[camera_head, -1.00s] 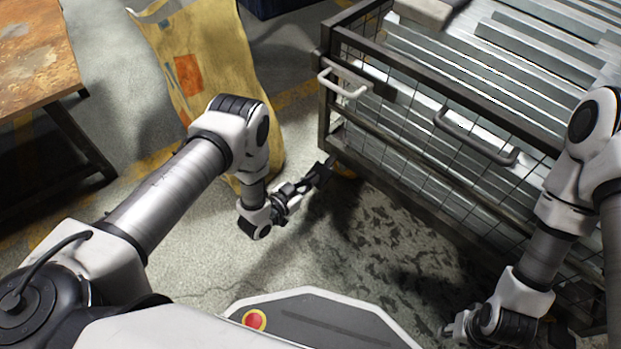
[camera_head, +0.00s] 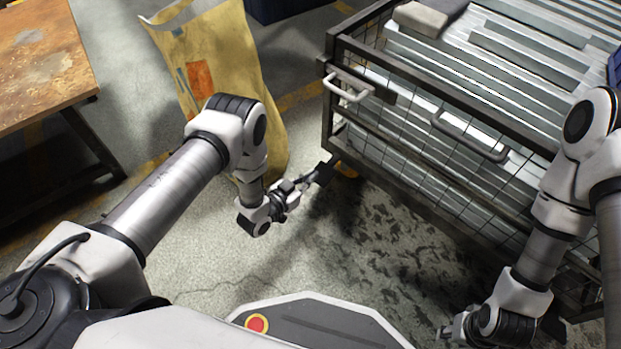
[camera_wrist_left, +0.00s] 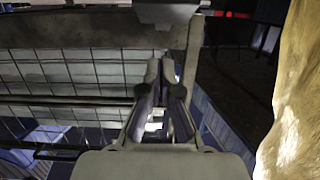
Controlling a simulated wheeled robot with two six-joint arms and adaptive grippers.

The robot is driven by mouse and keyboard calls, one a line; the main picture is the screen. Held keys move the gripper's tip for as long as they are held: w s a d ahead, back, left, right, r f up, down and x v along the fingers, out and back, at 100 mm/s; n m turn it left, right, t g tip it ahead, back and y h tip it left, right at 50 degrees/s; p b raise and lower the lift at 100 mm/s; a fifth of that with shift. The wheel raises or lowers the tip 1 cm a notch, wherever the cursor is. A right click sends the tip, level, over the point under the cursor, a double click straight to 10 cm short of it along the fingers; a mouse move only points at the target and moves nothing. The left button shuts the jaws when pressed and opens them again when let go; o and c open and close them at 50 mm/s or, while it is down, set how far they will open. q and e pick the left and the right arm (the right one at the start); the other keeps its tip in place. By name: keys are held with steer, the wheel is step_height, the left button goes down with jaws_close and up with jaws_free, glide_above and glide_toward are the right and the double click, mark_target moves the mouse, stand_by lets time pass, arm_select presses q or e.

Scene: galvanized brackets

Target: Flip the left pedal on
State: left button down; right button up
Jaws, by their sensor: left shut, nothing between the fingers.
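A dark flat pad (camera_head: 325,170), which looks like the left pedal, sticks out low at the near left corner of the wire-sided cart (camera_head: 329,130). A bit of yellow shows beside it. My left gripper (camera_head: 307,181) is low over the floor, shut and empty, its tips close to the pad; I cannot tell whether they touch. In the left wrist view the closed fingers (camera_wrist_left: 160,66) point up the picture towards a grey block (camera_wrist_left: 168,10) at the top edge, perhaps the same pedal. My right gripper (camera_head: 447,332) is low at the bottom right, its fingers unclear.
The cart holds long galvanized pieces (camera_head: 480,80) and has white and grey handles on its side. A yellow sack (camera_head: 215,60) stands left of the cart, close beside my left wrist. A rusty-topped table (camera_head: 45,60) is at far left. Stained floor (camera_head: 350,250) in front is clear.

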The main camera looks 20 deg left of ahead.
arm_select(q)
steer(key=s+a+f+p, duration=0.2)
steer(key=s+a, duration=0.2)
steer(key=s, duration=0.4)
steer(key=shift+p, duration=0.35)
